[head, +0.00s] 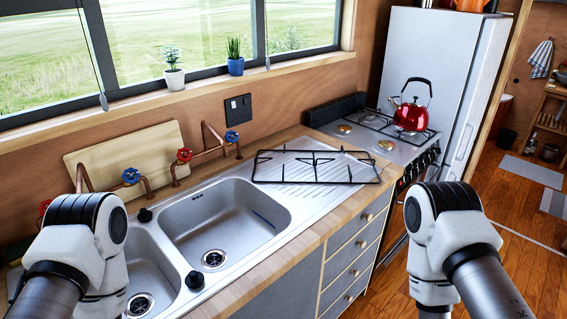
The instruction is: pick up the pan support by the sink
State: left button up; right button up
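The pan support (316,166) is a black metal grid. It lies flat on the ribbed drainboard (335,189) to the right of the sink basin (225,225), its right part near the stove. My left arm comes in at the lower left, over the smaller basin. My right arm comes in at the lower right, in front of the drawers. Only arm links show; both grippers are out of the picture. Nothing touches the pan support.
A stove (373,134) with a red kettle (411,115) stands right of the drainboard. A tall white fridge (440,75) is behind it. Copper taps (207,145) and a cutting board (128,155) stand behind the sink. Potted plants (236,64) line the sill. Wooden floor is open at right.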

aim_at(314, 164)
jog(key=i+l+u, duration=0.25)
jog(key=l, duration=0.15)
jog(key=i+l+u, duration=0.2)
jog(key=l, duration=0.2)
jog(key=l+u, duration=0.25)
jog(key=l, duration=0.2)
jog(key=i+l+u, duration=0.1)
jog(key=l+u, duration=0.15)
jog(key=l, duration=0.25)
